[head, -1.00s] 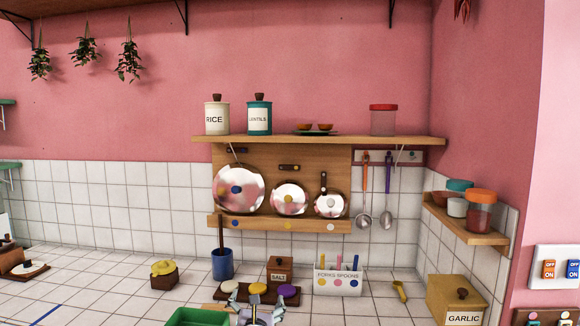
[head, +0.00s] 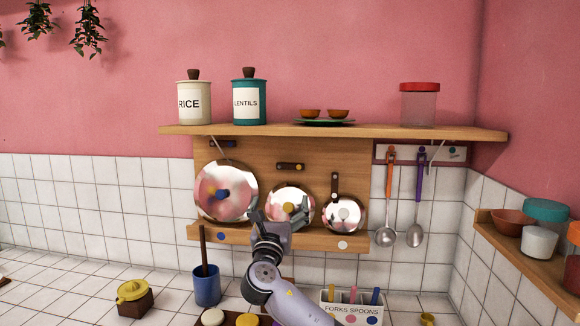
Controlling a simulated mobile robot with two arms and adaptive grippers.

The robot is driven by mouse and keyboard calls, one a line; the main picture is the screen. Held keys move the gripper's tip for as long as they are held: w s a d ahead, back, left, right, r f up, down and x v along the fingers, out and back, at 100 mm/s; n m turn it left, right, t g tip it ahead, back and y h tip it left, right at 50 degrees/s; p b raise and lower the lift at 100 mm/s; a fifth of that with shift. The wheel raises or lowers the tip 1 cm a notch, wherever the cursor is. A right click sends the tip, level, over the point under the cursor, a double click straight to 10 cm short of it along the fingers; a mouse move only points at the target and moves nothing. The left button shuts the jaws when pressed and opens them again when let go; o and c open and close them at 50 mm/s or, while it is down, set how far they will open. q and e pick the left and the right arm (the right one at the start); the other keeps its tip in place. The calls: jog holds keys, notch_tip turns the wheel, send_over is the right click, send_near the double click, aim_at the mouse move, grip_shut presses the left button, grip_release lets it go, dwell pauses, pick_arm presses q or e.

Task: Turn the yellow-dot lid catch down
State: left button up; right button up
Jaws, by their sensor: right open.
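The yellow-dot lid (head: 290,191) is the middle of three shiny lids on the wooden rack; its yellow knob (head: 288,207) shows between my fingers. Its catch (head: 290,166), a short dark brown bar, lies level just above the lid's top edge. My right gripper (head: 280,213) is open and empty, in front of the lid's lower part and below the catch. It hides part of the lid and ledge; whether it touches the lid I cannot tell. My left gripper is out of view.
The large blue-dot lid (head: 212,178) stands left and the small white-dot lid (head: 342,224) right, its catch (head: 334,187) upright. The shelf (head: 390,133) with jars overhangs the rack. Ladles (head: 387,236) hang right. A blue crock (head: 206,286) with a stick stands below.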

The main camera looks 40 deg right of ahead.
aim_at(290, 165)
jog(key=p+x, duration=0.3)
jog(key=x, duration=1.1)
jog(key=shift+w+d+r, duration=0.2)
jog(key=shift+w+d, duration=0.15)
jog(key=shift+d, duration=0.2)
jog(key=shift+w+d+p, duration=0.15)
jog(key=shift+d+p, duration=0.05)
jog(key=shift+p, duration=0.1)
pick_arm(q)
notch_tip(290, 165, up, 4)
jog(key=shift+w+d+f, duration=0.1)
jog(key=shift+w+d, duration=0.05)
pick_arm(e)
jog(key=shift+c, duration=0.4)
jog(key=c, duration=1.6)
